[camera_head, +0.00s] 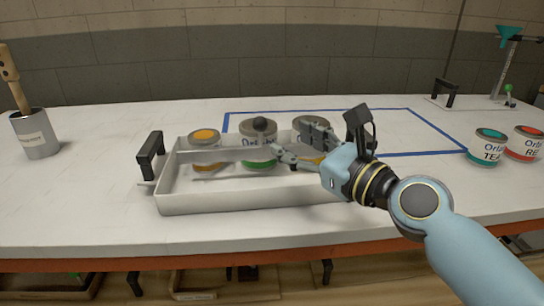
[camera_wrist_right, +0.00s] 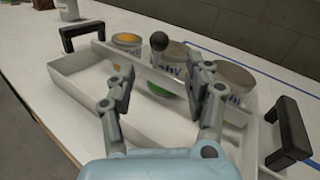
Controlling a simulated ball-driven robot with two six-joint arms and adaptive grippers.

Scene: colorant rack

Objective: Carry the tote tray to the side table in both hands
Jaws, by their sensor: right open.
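The white tote tray (camera_head: 215,200) stands on the white bench, near its front edge. Its left black handle (camera_head: 151,157) is bare. Its right handle is mostly hidden behind my right arm in the head view, but shows in the wrist view (camera_wrist_right: 291,131). Paint tins stand behind a pale rail across the tray: one with an orange lid (camera_head: 204,134), one with a green band (camera_head: 258,163) and a black ball on top, and a grey-lidded one (camera_head: 311,122). My right gripper (camera_head: 292,143) is open above the tray, fingers spread before the tins. My left gripper is out of view.
A blue outline (camera_head: 410,112) is marked on the bench behind the tray. Teal (camera_head: 487,148) and red (camera_head: 524,144) tins stand at the right. A grey pot (camera_head: 36,140) with a wooden-handled tool stands at the left. The bench between pot and tray is clear.

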